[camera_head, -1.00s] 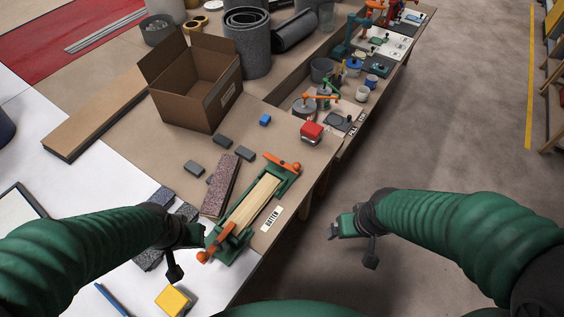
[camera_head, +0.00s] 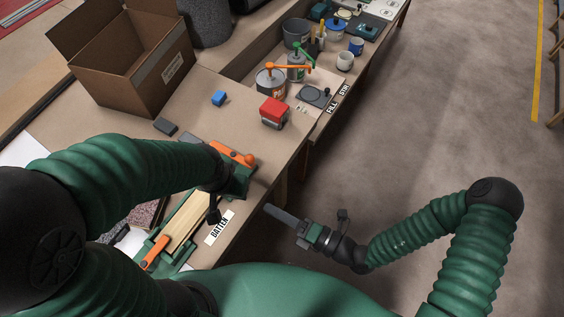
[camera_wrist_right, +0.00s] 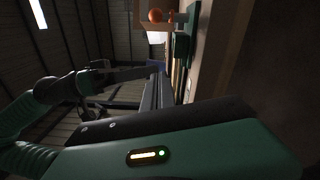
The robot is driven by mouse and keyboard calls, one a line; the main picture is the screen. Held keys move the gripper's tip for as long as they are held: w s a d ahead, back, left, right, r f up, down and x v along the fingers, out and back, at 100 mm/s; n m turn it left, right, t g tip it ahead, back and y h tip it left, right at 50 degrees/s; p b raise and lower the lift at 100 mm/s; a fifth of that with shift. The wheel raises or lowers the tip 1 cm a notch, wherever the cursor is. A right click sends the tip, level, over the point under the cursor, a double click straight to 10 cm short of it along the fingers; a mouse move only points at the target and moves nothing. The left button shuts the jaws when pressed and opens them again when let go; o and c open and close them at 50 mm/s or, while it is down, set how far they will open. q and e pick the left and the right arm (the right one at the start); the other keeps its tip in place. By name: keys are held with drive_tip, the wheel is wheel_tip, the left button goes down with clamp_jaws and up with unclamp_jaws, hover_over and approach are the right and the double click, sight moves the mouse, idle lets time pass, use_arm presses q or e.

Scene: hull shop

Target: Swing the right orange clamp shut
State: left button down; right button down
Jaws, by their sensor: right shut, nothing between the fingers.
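The green batten fixture (camera_head: 178,225) lies at the table's edge with a pale wooden strip (camera_head: 190,216) in it. The right orange clamp (camera_head: 233,153) is at its far end. The left orange clamp (camera_head: 155,252) is at the near end. In the right wrist view an orange knob (camera_wrist_right: 155,15) shows near the top.
A label reading BATTEN (camera_head: 219,227) lies beside the fixture. Cans and cups fill the far table end. The floor to the right is clear.

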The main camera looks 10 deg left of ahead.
drive_tip(key=shift+m+t, duration=0.7)
drive_tip(key=shift+m, duration=0.1)
drive_tip(key=x, duration=0.3)
drive_tip(key=w+x, duration=0.1)
drive_tip(key=x, duration=0.3)
drive_tip(key=b+x, duration=0.1)
drive_tip(key=x, duration=0.2)
drive_tip(key=shift+w+d+f, duration=0.15)
drive_tip(key=shift+w+f, duration=0.2)
drive_tip(key=shift+w, duration=0.05)
drive_tip(key=w, duration=0.2)
drive_tip(key=shift+w+d+r, duration=0.25)
drive_tip(key=shift+w+d, duration=0.05)
drive_tip(key=shift+w, duration=0.05)
drive_tip(key=shift+w+d+r, duration=0.15)
drive_tip(key=shift+w+d, duration=0.1)
drive_tip(key=shift+w, duration=0.2)
drive_tip(key=shift+w, duration=0.1)
